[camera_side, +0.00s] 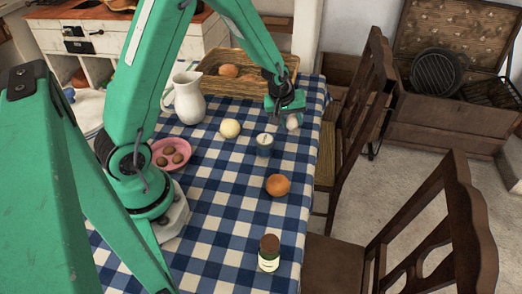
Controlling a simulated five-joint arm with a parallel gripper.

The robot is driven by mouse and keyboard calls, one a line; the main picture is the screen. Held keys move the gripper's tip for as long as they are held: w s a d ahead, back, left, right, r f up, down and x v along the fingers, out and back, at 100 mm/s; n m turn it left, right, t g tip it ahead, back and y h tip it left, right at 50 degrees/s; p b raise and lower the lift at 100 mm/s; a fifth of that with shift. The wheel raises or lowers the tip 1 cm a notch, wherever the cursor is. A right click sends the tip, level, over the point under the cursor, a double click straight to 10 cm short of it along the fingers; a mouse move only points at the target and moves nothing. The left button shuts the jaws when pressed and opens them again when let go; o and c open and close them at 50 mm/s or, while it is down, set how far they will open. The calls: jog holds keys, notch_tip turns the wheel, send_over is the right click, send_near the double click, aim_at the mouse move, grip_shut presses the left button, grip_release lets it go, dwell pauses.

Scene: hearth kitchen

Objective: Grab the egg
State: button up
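A small pale, pinkish-white egg (292,123) is at the right side of the checked table, directly below my gripper. My gripper (289,110) points down there, with its fingers close to or touching the egg's top. The view is too small to tell whether the fingers are closed on it or whether the egg rests on the cloth.
On the checked cloth (215,235) are a white jug (188,98), a bread basket (228,85), a round cream item (230,128), a candle cup (264,148), an orange-brown round item (278,185), a bottle (269,258) and a pink bowl (158,147). Wooden chairs (455,200) stand right.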

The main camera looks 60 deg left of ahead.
aim_at(292, 118)
jog(key=shift+r, duration=0.1)
jog(key=shift+c, duration=0.3)
jog(key=shift+r, duration=0.6)
jog(key=r, duration=0.3)
jog(key=shift+d+r, duration=0.1)
jog(key=shift+d, duration=0.1)
jog(key=s+d+r, duration=0.4)
jog(key=d+r, duration=0.2)
jog(key=d, duration=0.4)
jog(key=shift+s+d+r+h, duration=0.15)
jog(key=shift+d+r+h, duration=0.1)
jog(key=shift+h, duration=0.15)
jog(key=shift+a, duration=0.1)
